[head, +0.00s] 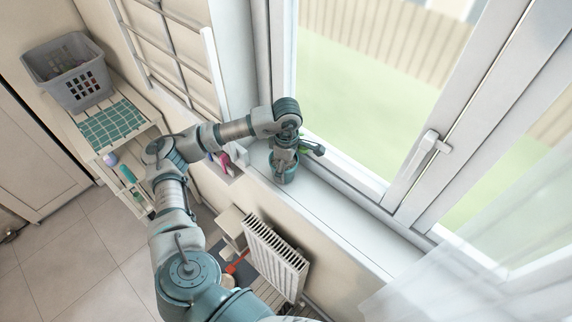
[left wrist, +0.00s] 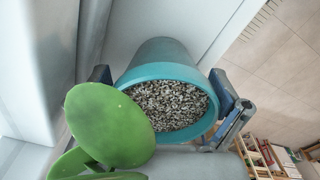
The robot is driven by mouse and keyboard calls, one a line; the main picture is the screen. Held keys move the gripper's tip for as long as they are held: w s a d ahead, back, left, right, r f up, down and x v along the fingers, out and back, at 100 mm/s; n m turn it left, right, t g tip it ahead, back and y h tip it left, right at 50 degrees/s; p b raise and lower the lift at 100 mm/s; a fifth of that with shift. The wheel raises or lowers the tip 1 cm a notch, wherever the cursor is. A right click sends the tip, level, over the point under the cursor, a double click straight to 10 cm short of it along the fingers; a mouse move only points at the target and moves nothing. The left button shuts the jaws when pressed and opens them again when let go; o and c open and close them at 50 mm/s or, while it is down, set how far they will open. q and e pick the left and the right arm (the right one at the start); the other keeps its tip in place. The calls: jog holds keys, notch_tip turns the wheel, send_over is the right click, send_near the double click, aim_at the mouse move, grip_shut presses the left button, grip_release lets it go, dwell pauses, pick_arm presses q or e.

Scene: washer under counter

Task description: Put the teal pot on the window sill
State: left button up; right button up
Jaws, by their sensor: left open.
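The teal pot (head: 284,175) stands at the left end of the white window sill (head: 335,218), close to the window frame. In the left wrist view the pot (left wrist: 160,62) is filled with grey gravel, and round green leaves (left wrist: 110,125) cover part of its rim. My left gripper (head: 284,160) is at the pot from above, with its arm partly hiding it. Its open fingers (left wrist: 165,85) are on either side of the pot; whether they touch it I cannot tell. My right gripper is not in view.
The window with its handle (head: 434,143) borders the sill. A sheer curtain (head: 470,285) hangs over the sill's right end. A radiator (head: 276,255) is below. A grey basket (head: 68,70) stands on a shelf at left. The sill's middle is clear.

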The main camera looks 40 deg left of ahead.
pick_arm(q)
jog(key=shift+d, duration=0.15)
jog(key=shift+d+r, duration=0.1)
jog(key=shift+r, duration=0.2)
notch_tip(320, 180, up, 12)
jog(key=p, duration=0.1)
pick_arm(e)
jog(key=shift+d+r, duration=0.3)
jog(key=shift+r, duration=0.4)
pick_arm(q)
jog(key=shift+d, duration=0.1)
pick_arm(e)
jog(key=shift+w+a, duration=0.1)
